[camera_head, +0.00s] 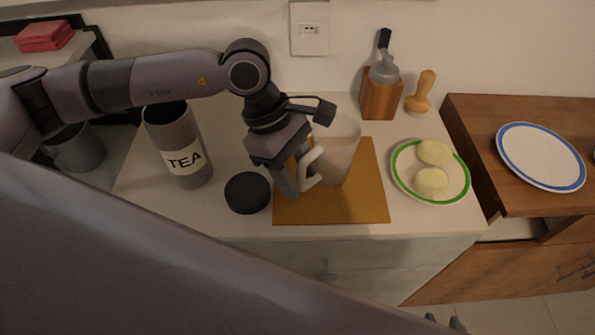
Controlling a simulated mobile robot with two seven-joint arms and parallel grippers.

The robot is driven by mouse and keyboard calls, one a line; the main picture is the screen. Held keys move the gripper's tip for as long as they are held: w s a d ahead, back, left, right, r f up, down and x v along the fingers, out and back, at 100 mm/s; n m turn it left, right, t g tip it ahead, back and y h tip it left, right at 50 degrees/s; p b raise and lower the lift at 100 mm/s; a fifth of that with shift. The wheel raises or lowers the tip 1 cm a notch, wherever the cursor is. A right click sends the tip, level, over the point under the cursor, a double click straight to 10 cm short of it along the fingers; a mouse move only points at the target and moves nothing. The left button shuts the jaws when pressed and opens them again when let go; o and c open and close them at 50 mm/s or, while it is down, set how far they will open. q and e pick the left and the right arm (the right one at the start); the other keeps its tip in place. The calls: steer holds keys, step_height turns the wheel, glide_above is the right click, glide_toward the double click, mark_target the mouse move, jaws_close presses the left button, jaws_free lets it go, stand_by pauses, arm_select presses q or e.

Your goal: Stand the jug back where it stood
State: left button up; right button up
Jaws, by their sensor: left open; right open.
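The white jug (341,155) stands upright on an orange-brown board (362,203) on the counter, its handle facing left. My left gripper (299,182) reaches down from the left arm. It is open, with its fingers at the jug's handle; whether they touch it I cannot tell. The gripper and wrist cover part of the jug's left side. My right gripper (443,321) shows only as dark fingertips at the bottom edge, open and well away from the jug, low in front of the counter.
A grey TEA canister (177,140) and a round black lid (247,192) stand left of the board. A green-rimmed plate (431,194) with two pale rounds is on the right. Behind are a wooden block (378,98) and a wooden tool (421,92). A blue-rimmed plate (540,155) lies farther right.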

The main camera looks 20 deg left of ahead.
arm_select(q)
steer(key=b+v, duration=0.1)
steer(key=v, duration=1)
steer(key=shift+r, duration=0.25)
